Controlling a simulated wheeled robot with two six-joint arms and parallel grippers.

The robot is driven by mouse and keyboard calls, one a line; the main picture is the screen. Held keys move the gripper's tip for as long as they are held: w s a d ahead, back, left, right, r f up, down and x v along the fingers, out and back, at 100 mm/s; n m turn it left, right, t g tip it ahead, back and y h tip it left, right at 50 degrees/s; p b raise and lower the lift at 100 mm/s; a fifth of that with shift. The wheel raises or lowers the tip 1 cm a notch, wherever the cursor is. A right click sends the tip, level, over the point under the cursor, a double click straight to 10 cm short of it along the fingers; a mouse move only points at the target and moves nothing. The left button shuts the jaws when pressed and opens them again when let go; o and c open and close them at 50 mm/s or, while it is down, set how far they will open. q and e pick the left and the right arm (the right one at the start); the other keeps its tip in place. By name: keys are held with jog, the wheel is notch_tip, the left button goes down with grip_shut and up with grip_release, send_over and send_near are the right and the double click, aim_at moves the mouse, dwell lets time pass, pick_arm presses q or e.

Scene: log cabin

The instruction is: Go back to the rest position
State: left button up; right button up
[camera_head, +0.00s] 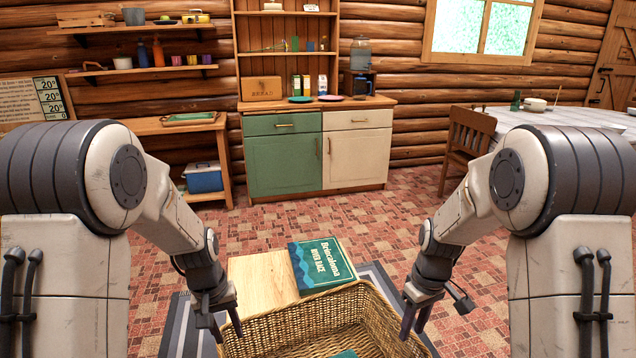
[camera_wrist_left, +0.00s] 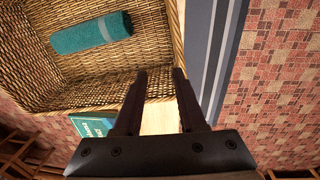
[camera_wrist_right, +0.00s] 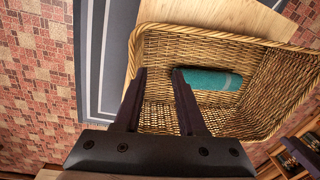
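My left gripper (camera_head: 228,318) is open and empty at the left side of a wicker basket (camera_head: 375,325). In the left wrist view its two fingers (camera_wrist_left: 155,85) stand apart with nothing between them. My right gripper (camera_head: 415,318) is open and empty at the basket's right side. In the right wrist view its fingers (camera_wrist_right: 160,85) are spread over the basket's edge. Both arms hang bent downward on either side.
A teal rolled item (camera_wrist_left: 92,34) lies in the basket. A teal boxed game (camera_head: 322,265) lies on a wooden table top (camera_head: 262,280) behind the basket. A green and cream cabinet (camera_head: 283,163) stands at the back wall, a chair (camera_head: 467,145) at right. Tiled floor between is clear.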

pick_arm(q)
jog(key=s+d+r+m, duration=0.6)
jog(key=s+d+r, duration=0.2)
jog(key=s+d, duration=0.35)
pick_arm(e)
jog(key=s+a+r+n, duration=0.1)
jog(key=s+a+r, duration=0.7)
jog(key=s+a, duration=0.35)
pick_arm(q)
jog(key=s+d+r+m, duration=0.3)
jog(key=s+m, duration=0.2)
jog(key=s, duration=0.7)
pick_arm(e)
jog(key=s+a+r+n, duration=0.1)
jog(key=s+a+r, duration=0.15)
jog(key=s, duration=1.05)
pick_arm(q)
notch_tip(320, 180, up, 18)
jog(key=p, duration=1.7)
jog(key=shift+w+d+f+p, duration=0.2)
jog(key=shift+w+f+p, duration=0.05)
jog(key=shift+p, duration=0.15)
pick_arm(e)
notch_tip(320, 180, up, 17)
jog(key=shift+w+a, duration=0.35)
jog(key=shift+a, duration=0.1)
pick_arm(q)
jog(key=shift+f, duration=0.1)
